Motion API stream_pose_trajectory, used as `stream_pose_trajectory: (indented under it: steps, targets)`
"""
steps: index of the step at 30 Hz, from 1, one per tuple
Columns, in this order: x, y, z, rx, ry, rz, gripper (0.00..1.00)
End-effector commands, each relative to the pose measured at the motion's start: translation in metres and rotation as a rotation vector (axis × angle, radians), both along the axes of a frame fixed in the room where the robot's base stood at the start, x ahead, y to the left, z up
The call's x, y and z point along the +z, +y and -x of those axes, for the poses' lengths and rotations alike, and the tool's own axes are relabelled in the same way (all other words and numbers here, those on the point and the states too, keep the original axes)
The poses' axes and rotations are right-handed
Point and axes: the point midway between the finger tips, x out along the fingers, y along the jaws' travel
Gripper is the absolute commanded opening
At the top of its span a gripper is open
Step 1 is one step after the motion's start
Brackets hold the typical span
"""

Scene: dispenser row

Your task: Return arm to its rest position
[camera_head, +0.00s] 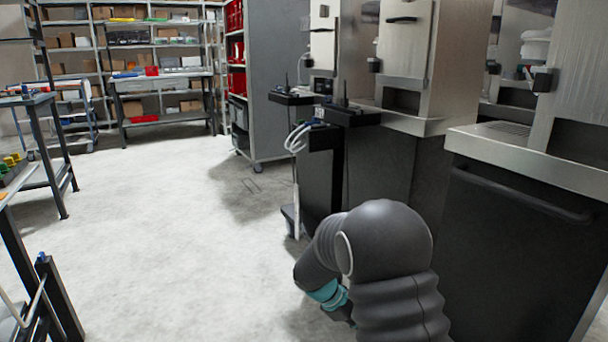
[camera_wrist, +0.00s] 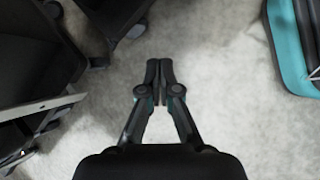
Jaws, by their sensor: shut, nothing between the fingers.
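My gripper (camera_wrist: 158,72) shows in the wrist view with its two dark fingers together and nothing between them. It points down over the bare grey floor (camera_wrist: 215,100). In the head view my dark grey arm is at the bottom, right of the middle, folded low in front of the row of dispensers (camera_head: 405,50). My gripper is hidden in the head view.
A black cart (camera_head: 322,175) with a looped white cable stands just beyond my arm. A dark cabinet (camera_head: 520,235) is close on the right. Shelves (camera_head: 165,60) stand at the back, and a workbench (camera_head: 45,140) is at the left. The floor between is clear.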

Motion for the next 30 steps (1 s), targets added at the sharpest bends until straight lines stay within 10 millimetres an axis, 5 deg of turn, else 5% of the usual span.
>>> stream_pose_trajectory:
  steps: [15,30]
  targets:
    - [0.099,0.005,0.135,-0.705,-0.326,-0.382,0.0]
    - [0.162,0.009,0.241,-1.043,-0.527,-0.693,0.0]
